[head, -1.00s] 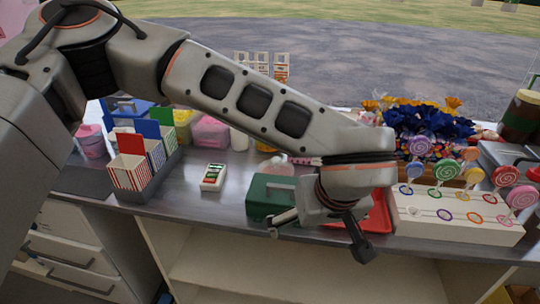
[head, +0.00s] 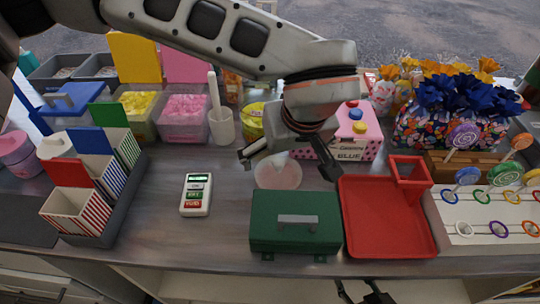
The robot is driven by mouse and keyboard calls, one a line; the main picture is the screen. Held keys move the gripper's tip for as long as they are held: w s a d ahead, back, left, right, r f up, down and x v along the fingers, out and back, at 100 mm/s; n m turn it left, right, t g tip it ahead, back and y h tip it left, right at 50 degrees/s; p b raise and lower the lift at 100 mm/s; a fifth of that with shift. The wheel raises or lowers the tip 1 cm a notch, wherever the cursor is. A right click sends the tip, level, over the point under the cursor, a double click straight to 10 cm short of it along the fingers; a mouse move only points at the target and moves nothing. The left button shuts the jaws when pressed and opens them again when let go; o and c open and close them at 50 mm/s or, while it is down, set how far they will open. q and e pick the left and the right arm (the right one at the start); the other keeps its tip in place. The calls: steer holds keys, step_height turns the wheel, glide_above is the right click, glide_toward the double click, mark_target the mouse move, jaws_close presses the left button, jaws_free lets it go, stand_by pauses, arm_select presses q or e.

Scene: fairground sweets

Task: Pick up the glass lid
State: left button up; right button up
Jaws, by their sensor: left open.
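A round, see-through lid with a pinkish tint (head: 278,175) lies on the grey counter, behind the green box and below my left gripper. It looks like the glass lid; its far edge is partly hidden. My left gripper (head: 289,164) is open and empty, with one finger on each side above the lid. I cannot tell how high it hovers. Part of my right gripper (head: 366,293) shows as dark finger pieces at the bottom edge, below the counter front; its jaw state is unclear.
A green box with a grey handle (head: 296,222) stands in front of the lid, beside a red tray (head: 388,228). A card reader (head: 196,194) lies left. Clear counter lies around the reader.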

mark_target(280, 163)
arm_select(q)
steer(key=shift+w+a+f, duration=0.1)
steer(key=shift+w+f, duration=0.05)
steer(key=shift+w, duration=0.05)
steer(key=shift+x, duration=1.15)
steer(key=x, duration=0.5)
steer(key=shift+b, duration=0.4)
steer(key=c, duration=1.2)
